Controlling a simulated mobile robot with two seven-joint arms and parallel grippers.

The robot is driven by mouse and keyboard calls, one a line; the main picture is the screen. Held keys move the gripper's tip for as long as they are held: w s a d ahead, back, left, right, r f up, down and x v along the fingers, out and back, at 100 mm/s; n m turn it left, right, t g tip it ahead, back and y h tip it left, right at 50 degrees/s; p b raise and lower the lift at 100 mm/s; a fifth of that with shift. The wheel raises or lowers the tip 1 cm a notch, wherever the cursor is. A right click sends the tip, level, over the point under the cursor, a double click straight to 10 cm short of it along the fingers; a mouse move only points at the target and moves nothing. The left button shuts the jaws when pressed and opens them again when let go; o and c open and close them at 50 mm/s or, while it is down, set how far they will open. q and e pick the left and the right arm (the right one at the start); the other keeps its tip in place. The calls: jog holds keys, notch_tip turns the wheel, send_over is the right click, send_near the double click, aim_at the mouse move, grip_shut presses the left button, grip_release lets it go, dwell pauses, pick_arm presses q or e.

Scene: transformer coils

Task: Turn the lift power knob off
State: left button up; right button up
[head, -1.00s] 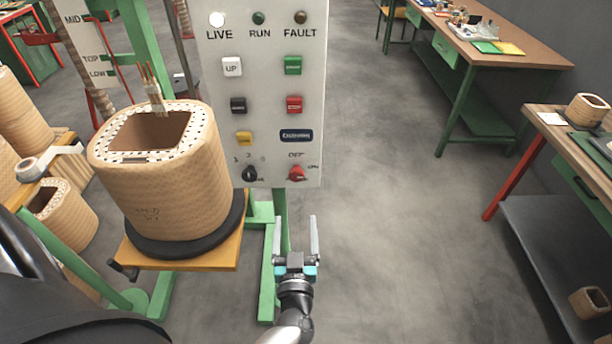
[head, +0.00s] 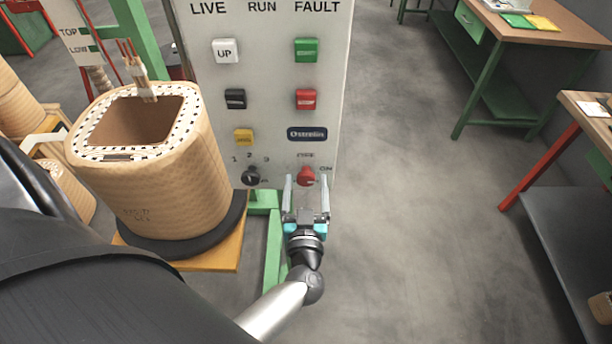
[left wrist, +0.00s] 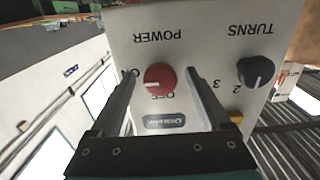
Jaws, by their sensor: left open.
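The red power knob (head: 306,176) sits low on the right of the light grey control panel (head: 262,110). In the left wrist view, which shows the panel upside down, the red knob (left wrist: 160,79) has a white mark pointing toward the partly hidden ON label. The OFF label is below it there, and POWER is above. My left gripper (head: 307,186) is open, with its fingers pointing at the panel. Its fingertips (left wrist: 162,72) straddle the knob in view, with gaps on both sides. I cannot tell whether they reach around it. My right gripper is not in view.
A black turns knob (head: 251,175) is left of the red one, with a yellow button (head: 243,137) above it. A large wound coil (head: 150,175) stands on an orange platform (head: 215,255) to the left. A workbench (head: 550,25) stands at right; open floor lies between.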

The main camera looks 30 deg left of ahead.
pick_arm(q)
jog(key=shift+c, duration=0.2)
grip_shut()
dwell(0.6)
